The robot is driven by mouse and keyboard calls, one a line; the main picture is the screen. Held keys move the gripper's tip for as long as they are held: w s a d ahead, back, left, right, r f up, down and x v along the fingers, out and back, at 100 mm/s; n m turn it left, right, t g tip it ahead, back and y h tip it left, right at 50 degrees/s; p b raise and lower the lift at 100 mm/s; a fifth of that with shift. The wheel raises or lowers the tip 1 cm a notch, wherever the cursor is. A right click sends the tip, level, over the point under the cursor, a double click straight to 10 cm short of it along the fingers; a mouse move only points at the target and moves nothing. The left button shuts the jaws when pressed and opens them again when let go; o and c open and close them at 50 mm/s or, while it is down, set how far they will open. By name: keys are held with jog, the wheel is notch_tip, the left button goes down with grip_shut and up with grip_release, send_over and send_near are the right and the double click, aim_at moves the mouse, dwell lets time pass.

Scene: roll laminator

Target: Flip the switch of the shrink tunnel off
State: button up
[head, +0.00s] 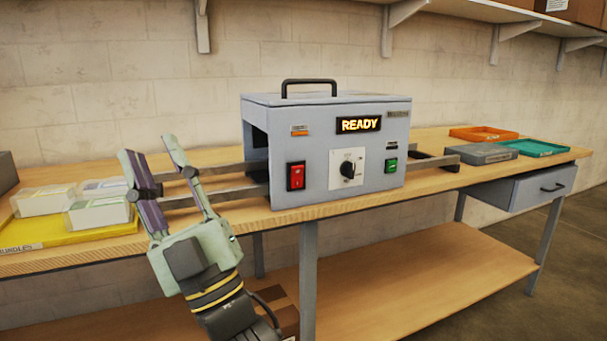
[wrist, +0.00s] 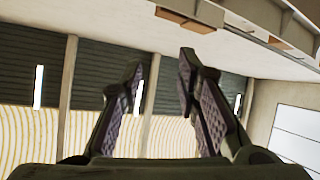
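The shrink tunnel (head: 325,150) is a grey-blue box with a black top handle on the wooden bench (head: 300,208). Its front has a red rocker switch (head: 296,176) at the lower left, a black dial (head: 348,170) on a white plate, a small green switch (head: 391,165) at the right, and a lit display (head: 358,124) reading READY. My gripper (head: 152,150) is open and empty, left of the tunnel and in front of the rails, fingers pointing up. In the wrist view my gripper (wrist: 160,85) has its fingers apart with nothing between them. The tunnel is not in the wrist view.
Clear packs (head: 98,212) lie on a yellow mat (head: 70,232) at the left. Metal rails (head: 212,178) run out both sides of the tunnel. Grey, green and orange trays (head: 483,133) sit at the right. The space in front of the tunnel's panel is clear.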

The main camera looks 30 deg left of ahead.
jog(key=w+f+t+h, duration=0.1)
jog(key=w+t+h, duration=0.1)
jog(key=w, duration=0.3)
jog(key=w+d+f+t+h+p, duration=0.1)
jog(key=w+f+t+h, duration=0.1)
jog(key=w, duration=0.2)
jog(key=w+f+t+h+p, duration=0.1)
jog(key=w+f+t+h, duration=0.1)
jog(key=w, duration=0.3)
jog(key=shift+w+d+f+h, duration=0.1)
jog(key=shift+w+d+h, duration=0.15)
jog(key=shift+w+h, duration=0.05)
jog(key=c, duration=0.4)
jog(key=w+d+f+h, duration=0.1)
jog(key=w, duration=0.1)
jog(key=w+d+f+n+t+h+p, duration=0.1)
jog(key=w, duration=0.1)
jog(key=w+d+f+h, duration=0.1)
jog(key=w+f, duration=0.1)
jog(key=shift+w+d, duration=0.2)
jog(key=shift+d, duration=0.05)
grip_shut()
jog(key=w+d+f+n+h+p, duration=0.1)
jog(key=w+d+f+n+h, duration=0.1)
jog(key=w+d+f, duration=0.3)
jog(key=shift+w+d+f+n+h+p, duration=0.2)
jog(key=shift+d+f+n+h+p, duration=0.3)
jog(key=shift+h, duration=0.3)
